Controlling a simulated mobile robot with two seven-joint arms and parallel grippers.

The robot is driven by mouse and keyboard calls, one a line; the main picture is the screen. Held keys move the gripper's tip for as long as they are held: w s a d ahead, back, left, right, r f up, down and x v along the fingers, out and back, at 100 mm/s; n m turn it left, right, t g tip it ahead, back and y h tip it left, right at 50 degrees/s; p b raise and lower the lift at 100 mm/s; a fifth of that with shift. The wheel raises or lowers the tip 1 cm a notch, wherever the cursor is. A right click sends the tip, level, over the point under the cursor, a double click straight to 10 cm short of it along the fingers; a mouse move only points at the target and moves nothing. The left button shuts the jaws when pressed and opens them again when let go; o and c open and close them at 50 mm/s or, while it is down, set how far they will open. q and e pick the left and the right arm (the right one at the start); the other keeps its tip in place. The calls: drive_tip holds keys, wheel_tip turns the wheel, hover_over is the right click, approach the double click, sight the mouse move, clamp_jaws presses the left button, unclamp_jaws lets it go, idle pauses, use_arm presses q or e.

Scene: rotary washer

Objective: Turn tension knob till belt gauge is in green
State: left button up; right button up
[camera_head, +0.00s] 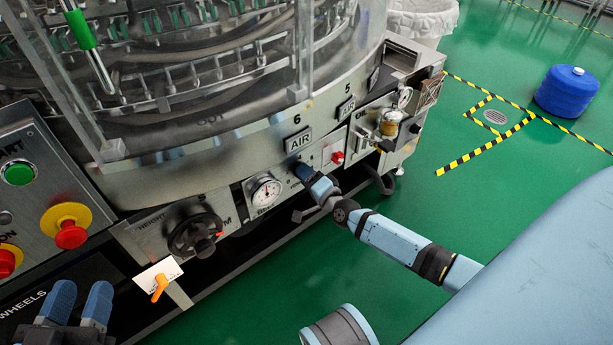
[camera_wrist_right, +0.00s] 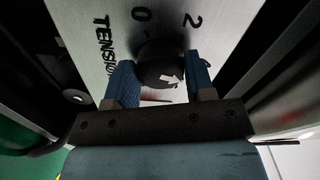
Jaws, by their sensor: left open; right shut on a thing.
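The dark tension knob (camera_wrist_right: 162,66) with a white pointer mark sits on a metal panel in the right wrist view. Printed "0", "2" and part of "TENSION" show around it. My right gripper (camera_wrist_right: 160,84) is shut on the knob, one blue finger on each side. In the head view my right gripper (camera_head: 305,176) reaches the panel below the AIR plate and hides the knob. The round white belt gauge (camera_head: 264,193) is just left of it; its needle is too small to read against any green zone. My left gripper (camera_head: 78,303) is open and empty at lower left.
A black handwheel (camera_head: 194,235) is left of the gauge, with an orange-handled lever (camera_head: 160,287) below it. Red and green buttons (camera_head: 20,173) line the left panel. A red knob (camera_head: 338,157) is right of my right gripper.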

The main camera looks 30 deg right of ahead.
drive_tip(key=o, duration=0.9)
use_arm(q)
drive_tip(key=s+n+p, duration=0.1)
drive_tip(key=p, duration=0.1)
drive_tip(key=s+d+n+g+p, duration=0.1)
drive_tip(key=p, duration=0.1)
drive_tip(key=shift+s+d+f+n+g, duration=0.15)
drive_tip(key=shift+n+g, duration=0.15)
drive_tip(key=shift+n, duration=0.1)
use_arm(e)
drive_tip(key=s, duration=0.9)
drive_tip(key=s+d, duration=0.1)
drive_tip(key=s, duration=0.3)
drive_tip(key=shift+s, duration=0.4)
use_arm(q)
drive_tip(key=shift+r, duration=0.4)
